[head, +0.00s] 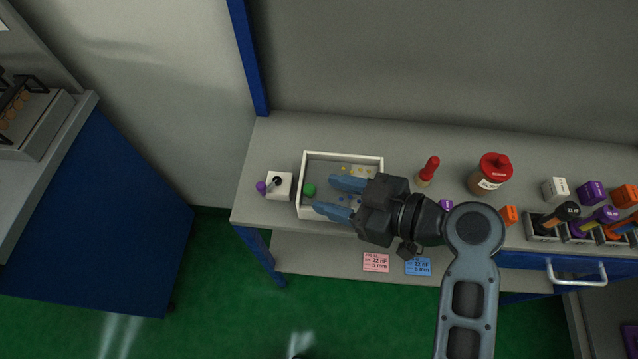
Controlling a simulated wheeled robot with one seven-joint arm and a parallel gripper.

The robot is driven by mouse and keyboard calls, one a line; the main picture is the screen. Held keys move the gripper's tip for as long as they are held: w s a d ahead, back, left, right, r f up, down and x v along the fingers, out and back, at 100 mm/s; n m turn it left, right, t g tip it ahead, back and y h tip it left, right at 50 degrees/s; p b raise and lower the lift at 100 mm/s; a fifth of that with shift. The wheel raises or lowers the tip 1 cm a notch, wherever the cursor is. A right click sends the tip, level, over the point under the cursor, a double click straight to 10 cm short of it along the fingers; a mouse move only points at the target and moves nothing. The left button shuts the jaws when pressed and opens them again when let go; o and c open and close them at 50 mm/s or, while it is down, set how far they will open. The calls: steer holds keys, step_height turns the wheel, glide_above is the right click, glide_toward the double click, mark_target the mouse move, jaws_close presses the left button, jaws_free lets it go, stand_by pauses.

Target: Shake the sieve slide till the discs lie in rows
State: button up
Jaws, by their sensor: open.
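A white-rimmed tray (342,155) stands on the grey bench. I cannot tell a separate sieve slide from the tray. My gripper (320,193) is over the tray with its two blue fingers spread, pointing left toward the green knob. Nothing shows between the fingers, and the knob appears just beyond their tips.
A white block with a black lever (279,184) and a purple ball (261,187) stand left of the tray. A red-topped tool (428,170) and a red-lidded jar (490,173) stand to the right. Beyond are labelled cubes (555,189) and holders. Pink (375,262) and blue (418,267) cards lie below.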

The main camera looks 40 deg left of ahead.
mark_target(314, 190)
steer(key=shift+x, duration=1.55)
jaws_close()
